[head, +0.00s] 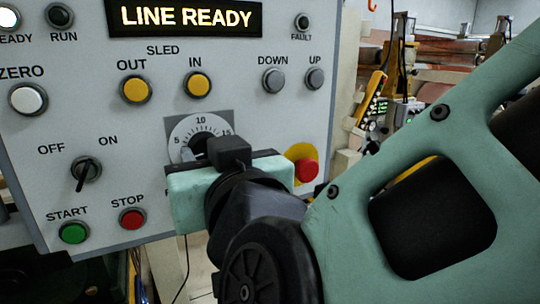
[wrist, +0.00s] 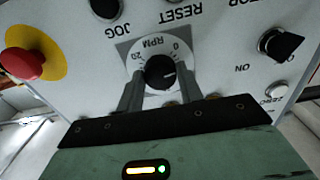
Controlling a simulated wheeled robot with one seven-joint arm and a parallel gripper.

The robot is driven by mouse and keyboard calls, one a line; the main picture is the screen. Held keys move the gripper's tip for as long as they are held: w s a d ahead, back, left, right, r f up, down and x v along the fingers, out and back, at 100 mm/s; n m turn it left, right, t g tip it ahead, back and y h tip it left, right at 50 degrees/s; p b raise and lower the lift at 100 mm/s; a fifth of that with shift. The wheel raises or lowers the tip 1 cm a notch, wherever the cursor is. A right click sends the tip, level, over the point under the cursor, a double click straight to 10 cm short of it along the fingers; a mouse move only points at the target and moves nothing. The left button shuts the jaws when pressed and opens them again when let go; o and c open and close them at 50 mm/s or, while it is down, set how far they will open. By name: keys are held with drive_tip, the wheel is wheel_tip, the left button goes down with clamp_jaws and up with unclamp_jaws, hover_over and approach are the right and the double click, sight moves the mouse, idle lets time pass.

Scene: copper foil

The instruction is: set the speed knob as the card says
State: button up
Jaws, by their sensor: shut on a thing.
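The speed knob (wrist: 158,70) is black and sits in the middle of a round white dial (wrist: 150,92) marked RPM. My gripper (wrist: 160,78) has one finger on each side of the knob and is shut on it. No card is seen in either view.
The grey panel (head: 60,115) has a lit LINE READY display (head: 185,17). A red emergency button (head: 306,170) on yellow is close to the right of my gripper. The OFF/ON switch (head: 85,170), green START (head: 73,233) and red STOP (head: 132,218) are to the left.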

drive_tip(key=shift+f, duration=0.15)
drive_tip(key=m+b, duration=2.4)
drive_tip(key=b, duration=0.1)
drive_tip(key=shift+m, duration=0.4)
drive_tip(key=shift+r+m+b, duration=0.2)
drive_tip(key=shift+m+b, duration=3.1)
drive_tip(key=shift+m, duration=0.9)
